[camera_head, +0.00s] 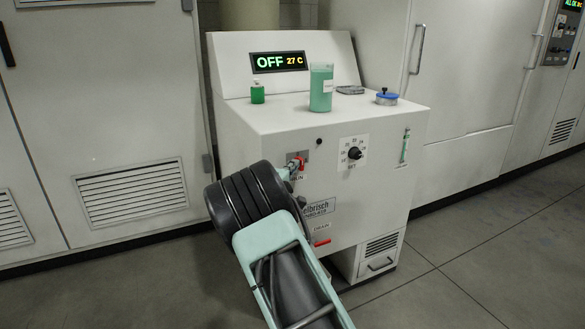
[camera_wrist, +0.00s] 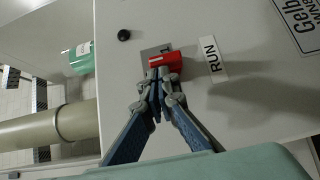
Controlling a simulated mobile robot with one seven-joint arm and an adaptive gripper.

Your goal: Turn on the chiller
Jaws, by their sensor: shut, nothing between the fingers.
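The chiller is a white box-shaped machine (camera_head: 270,130) in the middle of the head view, with a display (camera_head: 278,62) on its raised back reading OFF and 27 C. A red switch (camera_wrist: 166,61) on a grey plate sits by a RUN label (camera_wrist: 211,60) on its front. My gripper (camera_wrist: 159,75) is shut and empty, with its fingertips right at the red switch. Whether they touch it I cannot tell. In the head view my arm partly hides the switch and the front's left side.
On the chiller's top stand a green bottle (camera_head: 257,92), a teal container (camera_head: 321,88) and a blue-lidded jar (camera_head: 387,96). The front also has a dial (camera_head: 354,153) and a red DRAIN handle (camera_head: 322,243). Grey cabinets stand behind. The floor at right is clear.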

